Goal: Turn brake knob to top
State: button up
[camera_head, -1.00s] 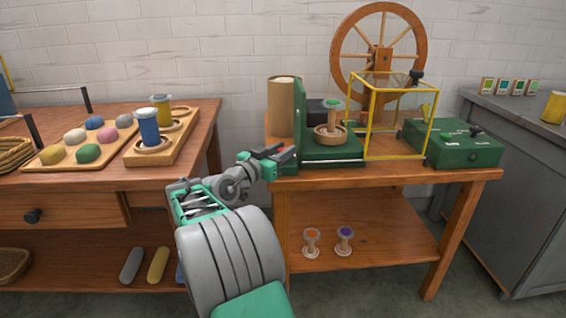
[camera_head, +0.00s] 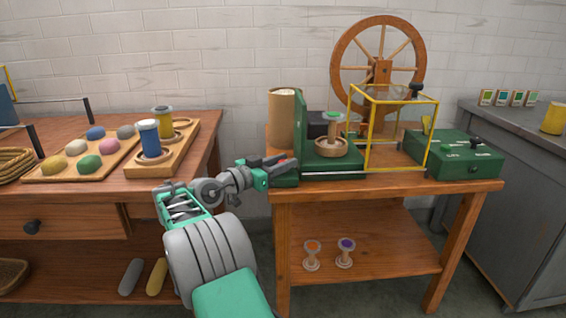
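A small black knob (camera_head: 416,90) sits at the upper right corner of the yellow frame, in front of the spinning wheel. Another black knob (camera_head: 475,144) stands on top of the green box at the right. No readable label shows which one is the brake knob, and their settings are too small to read. My gripper (camera_head: 284,163) is at the front left of the green spool stand, well left of both knobs. It overlaps the stand's left edge in the picture; I cannot tell whether it touches. Its fingers are small and seen from behind, so their opening is unclear.
The yellow wire frame (camera_head: 403,169) and green spool stand (camera_head: 335,166) stand between my gripper and the green box (camera_head: 455,160). The wooden spinning wheel (camera_head: 335,55) is behind. A tan cylinder (camera_head: 284,115) stands at the bench's left. A gap separates the left table (camera_head: 120,180).

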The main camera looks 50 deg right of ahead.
jog(key=o, duration=0.4)
